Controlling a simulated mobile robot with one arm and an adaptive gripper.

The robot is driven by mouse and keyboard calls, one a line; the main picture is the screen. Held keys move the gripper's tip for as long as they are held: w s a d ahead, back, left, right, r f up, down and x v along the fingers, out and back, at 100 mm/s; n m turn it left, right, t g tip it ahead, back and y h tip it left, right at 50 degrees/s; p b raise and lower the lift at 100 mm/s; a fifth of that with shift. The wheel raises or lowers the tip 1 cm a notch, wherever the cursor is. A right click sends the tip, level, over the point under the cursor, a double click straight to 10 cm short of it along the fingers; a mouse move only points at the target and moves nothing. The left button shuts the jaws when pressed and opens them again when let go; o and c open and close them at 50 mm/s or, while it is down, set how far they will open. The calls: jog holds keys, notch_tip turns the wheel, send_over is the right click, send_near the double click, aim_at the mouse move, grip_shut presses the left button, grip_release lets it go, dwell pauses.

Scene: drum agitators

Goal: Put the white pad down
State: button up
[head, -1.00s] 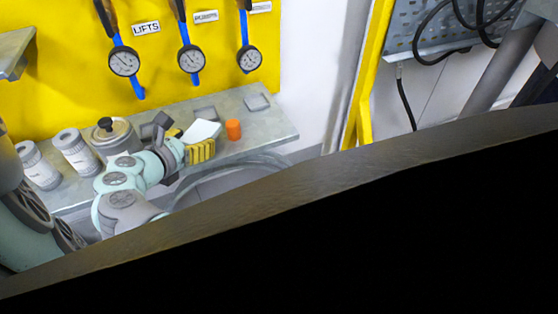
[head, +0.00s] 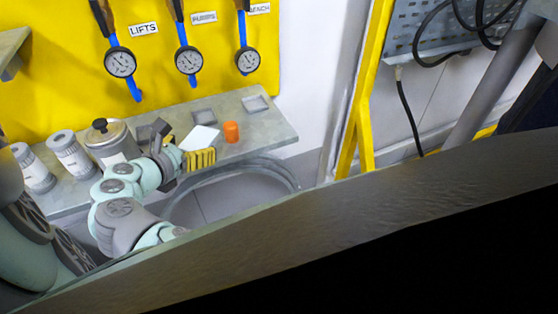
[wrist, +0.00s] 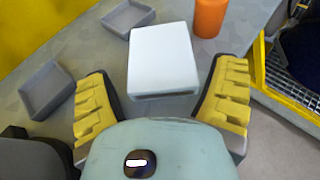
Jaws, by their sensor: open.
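The white pad (wrist: 163,58) is a pale, flat block lying between my gripper's yellow-padded fingers in the wrist view. It also shows in the head view (head: 200,138), at the shelf. My gripper (wrist: 162,72) is open, with a gap between the pad and each finger. In the head view my gripper (head: 185,150) reaches over the shelf's front part, with one yellow finger at the pad's near side. The pad's underside is hidden, so I cannot tell whether it touches the shelf.
The grey shelf (head: 272,127) carries an orange cylinder (head: 231,132) right of the pad. Two shallow grey trays, one (wrist: 46,90) left and one (wrist: 127,17) behind, lie near it. A metal pot (head: 110,143) and white canisters (head: 70,155) stand left. Gauges (head: 188,60) hang behind.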

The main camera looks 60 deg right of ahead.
jog(key=shift+s+a+r, duration=0.1)
jog(key=shift+a+r, duration=0.2)
jog(key=shift+a, duration=0.3)
jog(key=p+v, duration=0.2)
jog(key=v, duration=0.8)
jog(key=shift+a, duration=0.3)
jog(key=shift+s+r, duration=0.1)
jog(key=shift+s, duration=0.05)
